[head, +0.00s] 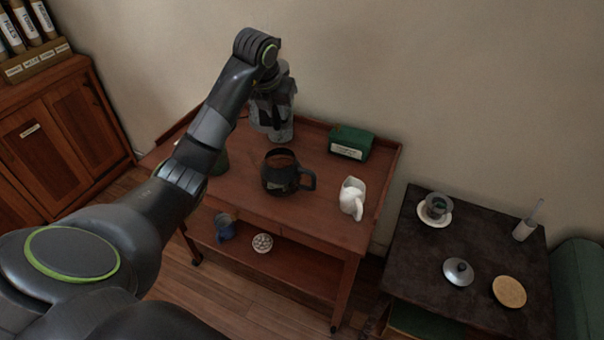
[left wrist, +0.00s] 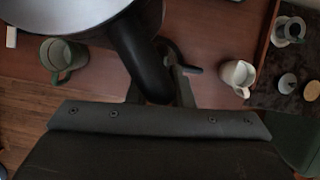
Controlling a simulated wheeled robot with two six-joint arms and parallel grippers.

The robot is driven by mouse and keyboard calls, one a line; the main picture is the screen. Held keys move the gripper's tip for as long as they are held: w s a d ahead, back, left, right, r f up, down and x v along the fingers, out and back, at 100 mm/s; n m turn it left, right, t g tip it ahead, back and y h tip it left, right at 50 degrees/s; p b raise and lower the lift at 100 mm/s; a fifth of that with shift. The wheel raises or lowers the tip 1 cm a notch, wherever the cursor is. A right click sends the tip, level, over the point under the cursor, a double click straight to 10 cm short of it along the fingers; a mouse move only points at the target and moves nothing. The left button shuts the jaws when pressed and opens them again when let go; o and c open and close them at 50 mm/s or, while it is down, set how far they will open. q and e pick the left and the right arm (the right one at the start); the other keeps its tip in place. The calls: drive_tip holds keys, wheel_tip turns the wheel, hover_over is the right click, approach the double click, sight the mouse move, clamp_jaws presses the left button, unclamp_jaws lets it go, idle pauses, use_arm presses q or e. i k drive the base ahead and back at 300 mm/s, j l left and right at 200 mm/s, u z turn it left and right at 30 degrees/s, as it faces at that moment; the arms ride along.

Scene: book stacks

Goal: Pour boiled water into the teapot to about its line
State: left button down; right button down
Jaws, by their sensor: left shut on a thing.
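My left gripper (head: 270,90) is shut on the dark handle (left wrist: 143,50) of a grey kettle (head: 273,128), held over the back of the trolley top. In the left wrist view the kettle's pale round body (left wrist: 60,12) fills the top left. The gripper partly hides the kettle, so its tilt and spout are unclear. A dark, open pot with a side handle (head: 277,180), apparently the teapot, stands upright in front of the kettle, apart from it. Its inside looks brown. Its line and any water inside are not discernible. My right gripper is not in view.
A green vessel (left wrist: 60,56) stands at the left of the wooden trolley top (head: 325,198). A white jug (head: 352,197) stands right, a green box (head: 350,142) behind. The dark side table (head: 410,255) holds a cup (head: 436,206), a knobbed lid (head: 458,271) and a round coaster (head: 509,291).

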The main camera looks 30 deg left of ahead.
sight(281, 172)
drive_tip(key=k+l+z, duration=0.15)
drive_tip(key=l, duration=0.45)
drive_tip(key=l+z, duration=0.15)
drive_tip(key=l, duration=0.45)
drive_tip(key=l+z, duration=0.15)
drive_tip(key=l, duration=0.55)
drive_tip(key=i, duration=0.05)
